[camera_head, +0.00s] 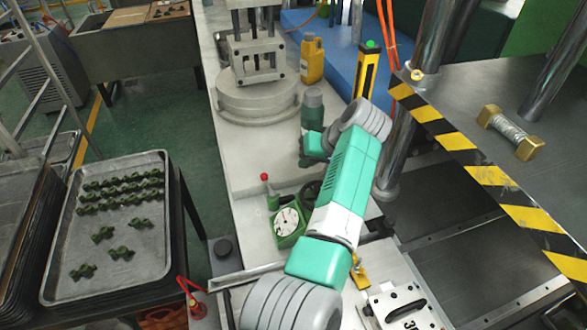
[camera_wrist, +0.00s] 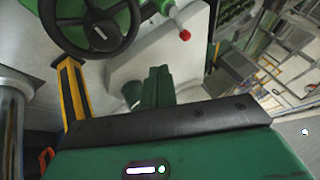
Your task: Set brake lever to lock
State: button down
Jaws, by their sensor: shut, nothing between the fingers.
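A short lever with a red knob (camera_head: 264,177) stands beside the green-framed white dial gauge (camera_head: 287,221); it may be the brake lever, but no label shows. In the wrist view its red knob (camera_wrist: 185,35) is above and right of my fingertips, apart from them. My gripper (camera_wrist: 158,72) is shut and empty, its green fingers pointing toward the pale machine surface. In the head view my arm covers much of the area right of the gauge, and I cannot make out the fingers. Another red-handled part (camera_head: 190,287) is at the bottom left of the machine.
A black handwheel (camera_wrist: 95,22) is close at the upper left of the wrist view, beside a yellow-black post (camera_wrist: 73,90). Metal columns (camera_head: 400,150) and a hazard-striped platform edge (camera_head: 490,175) stand right of my arm. A tray (camera_head: 150,262) of green parts is left.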

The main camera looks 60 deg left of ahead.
aim_at(268, 185)
jog(key=b+x, duration=0.1)
jog(key=x, duration=0.2)
jog(key=s+b+x, duration=0.1)
jog(key=x, duration=0.3)
jog(key=s+b+x, duration=0.1)
jog(key=x, duration=0.2)
jog(key=shift+s+a+r, duration=0.1)
jog(key=shift+a+r, duration=0.2)
jog(key=shift+s+a, duration=0.3)
jog(key=shift+s, duration=0.15)
jog(key=shift+w, duration=0.1)
jog(key=shift+n, duration=0.3)
